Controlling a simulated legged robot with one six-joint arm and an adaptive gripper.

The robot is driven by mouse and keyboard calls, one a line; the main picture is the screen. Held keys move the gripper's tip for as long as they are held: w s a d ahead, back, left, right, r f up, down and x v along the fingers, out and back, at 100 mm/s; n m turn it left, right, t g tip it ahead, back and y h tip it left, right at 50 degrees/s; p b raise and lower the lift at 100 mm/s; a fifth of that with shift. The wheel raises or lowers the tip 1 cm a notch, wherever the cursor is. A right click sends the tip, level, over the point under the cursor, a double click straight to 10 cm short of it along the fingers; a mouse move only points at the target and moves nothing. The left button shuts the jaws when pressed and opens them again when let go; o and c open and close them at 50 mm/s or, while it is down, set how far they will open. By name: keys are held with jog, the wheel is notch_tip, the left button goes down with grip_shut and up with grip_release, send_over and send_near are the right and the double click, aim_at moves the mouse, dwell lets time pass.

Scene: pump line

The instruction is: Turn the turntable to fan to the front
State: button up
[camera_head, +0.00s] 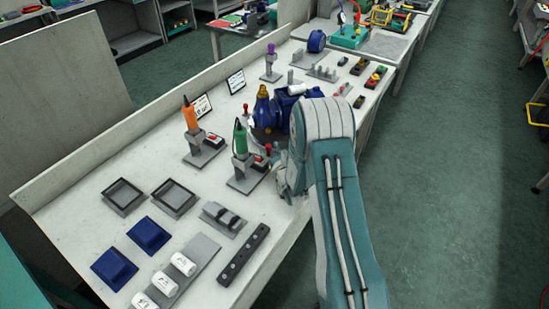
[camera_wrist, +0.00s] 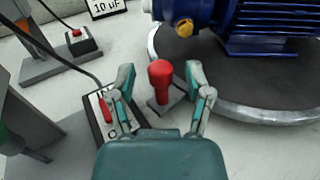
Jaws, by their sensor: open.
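The turntable (camera_wrist: 200,65) is a dark round disc with a pale metal rim, at the upper right of the wrist view. A blue ribbed motor unit (camera_wrist: 265,22) with a brass-coloured fitting (camera_wrist: 184,27) sits on it. I cannot make out which end is the fan. In the head view, the blue unit (camera_head: 264,112) is partly hidden by my arm. A red knob (camera_wrist: 160,75) on a small grey base stands beside the turntable rim. My gripper (camera_wrist: 159,82) is open, its fingers on either side of the knob in the picture; contact cannot be told.
A dark control box (camera_wrist: 103,112) with a red switch lies left of the gripper. A green tool on a stand (camera_head: 240,142) and an orange tool on a stand (camera_head: 190,115) are nearby. Trays, blue blocks and white cylinders (camera_head: 184,263) occupy the near bench.

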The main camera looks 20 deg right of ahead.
jog(key=s, duration=0.7)
jog(key=s+d, duration=0.1)
jog(key=s, duration=0.3)
